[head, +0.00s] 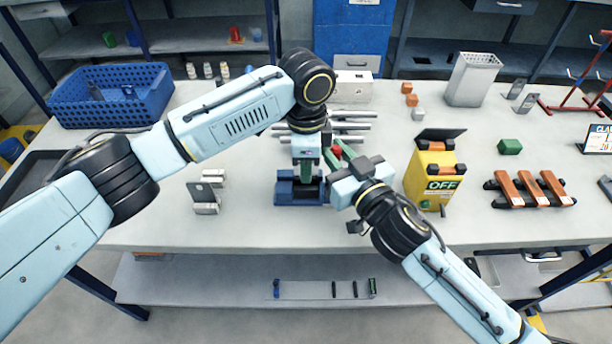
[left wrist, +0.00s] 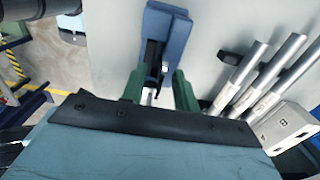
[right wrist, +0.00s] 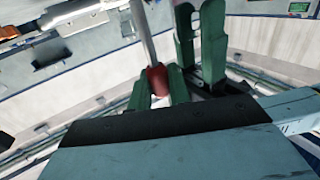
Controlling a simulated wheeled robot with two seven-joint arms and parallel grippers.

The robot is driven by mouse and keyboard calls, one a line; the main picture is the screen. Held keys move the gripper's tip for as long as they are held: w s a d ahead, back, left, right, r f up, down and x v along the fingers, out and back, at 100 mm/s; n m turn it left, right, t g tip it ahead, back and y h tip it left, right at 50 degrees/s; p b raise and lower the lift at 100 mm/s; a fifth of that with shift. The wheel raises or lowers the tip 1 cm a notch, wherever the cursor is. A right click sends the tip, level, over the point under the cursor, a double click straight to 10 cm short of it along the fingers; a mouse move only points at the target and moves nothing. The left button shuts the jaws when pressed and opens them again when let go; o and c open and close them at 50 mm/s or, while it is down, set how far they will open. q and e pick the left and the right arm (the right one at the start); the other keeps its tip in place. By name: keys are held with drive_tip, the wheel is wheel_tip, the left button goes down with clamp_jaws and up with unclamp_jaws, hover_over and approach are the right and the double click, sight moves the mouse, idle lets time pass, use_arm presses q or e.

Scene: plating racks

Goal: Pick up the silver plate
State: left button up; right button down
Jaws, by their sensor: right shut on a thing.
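In the head view, small silver-grey plate-like pieces (head: 206,208) lie on the table left of the blue fixture (head: 284,188); I cannot tell which is the silver plate. My left gripper (head: 306,178) points down over the blue fixture. In the left wrist view its green fingers (left wrist: 159,88) are apart, with the fixture (left wrist: 161,30) and a small pale piece (left wrist: 148,96) showing between them; I see no grip on it. My right gripper (head: 335,160), close beside the left, is shut on the red part (right wrist: 157,80) of a tool with a silver shaft (right wrist: 142,30).
Several silver bars (head: 350,126) lie behind the grippers. A yellow box marked OFF (head: 428,178) stands right, then a rack with brown bars (head: 530,188). A blue crate (head: 112,97) is back left. The front table edge left of centre is clear.

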use_arm(q)
clamp_jaws()
drive_tip(key=shift+r, duration=0.15)
idle(0.4)
drive_tip(key=shift+r, duration=0.3)
wheel_tip(320, 180, up, 7)
drive_tip(key=shift+f, duration=0.15)
drive_tip(key=s, duration=1.8)
drive_tip(key=shift+f, duration=0.25)
